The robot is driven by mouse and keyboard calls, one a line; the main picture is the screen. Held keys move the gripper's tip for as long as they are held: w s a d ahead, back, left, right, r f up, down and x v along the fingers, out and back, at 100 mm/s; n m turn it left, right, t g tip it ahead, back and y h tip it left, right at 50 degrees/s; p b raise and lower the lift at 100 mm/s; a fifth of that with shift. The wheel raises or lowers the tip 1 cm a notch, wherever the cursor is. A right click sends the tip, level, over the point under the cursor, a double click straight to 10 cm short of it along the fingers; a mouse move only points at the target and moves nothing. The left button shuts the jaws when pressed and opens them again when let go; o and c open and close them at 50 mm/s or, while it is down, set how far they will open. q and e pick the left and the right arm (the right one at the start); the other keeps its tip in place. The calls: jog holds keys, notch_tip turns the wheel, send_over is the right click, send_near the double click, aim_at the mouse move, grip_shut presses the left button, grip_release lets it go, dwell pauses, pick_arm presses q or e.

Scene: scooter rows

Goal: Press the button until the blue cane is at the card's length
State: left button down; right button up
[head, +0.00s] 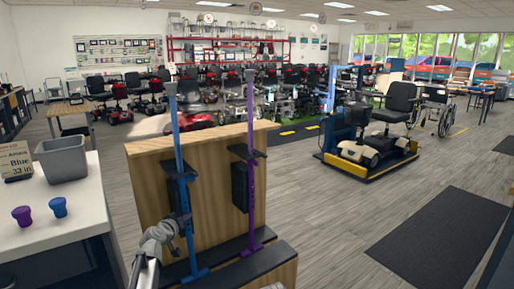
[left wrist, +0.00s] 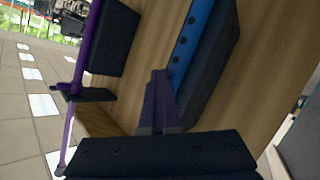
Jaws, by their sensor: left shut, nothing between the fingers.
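A blue cane (head: 178,140) stands upright in a wooden stand (head: 215,175), beside a purple cane (head: 250,150) to its right. The card (head: 16,161) on the counter at the left reads "Blue 32 in". My left gripper (head: 183,219) is shut and empty, at the lower part of the blue cane. In the left wrist view its closed fingertips (left wrist: 160,74) are close to the blue cane (left wrist: 193,42), which has a row of dark holes; I cannot tell whether they touch. The purple cane (left wrist: 91,40) is at the left there. I cannot make out the button.
A white counter (head: 75,235) at the left holds a grey bin (head: 64,160), a purple knob-like piece (head: 22,216) and a blue one (head: 59,208). Black blocks (head: 240,187) are on the stand's board. A scooter (head: 375,140) stands on a platform at right. The floor between is clear.

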pick_arm(q)
jog(key=shift+w+a+r, duration=0.1)
jog(key=shift+w+a, duration=0.1)
jog(key=shift+a, duration=0.1)
jog(key=shift+s+d, duration=0.45)
jog(key=shift+s, duration=0.3)
jog(key=s+d, duration=0.3)
jog(key=s, duration=0.2)
jog(key=shift+d, duration=0.2)
dwell(0.3)
jog(key=shift+s, duration=0.1)
dwell(1.1)
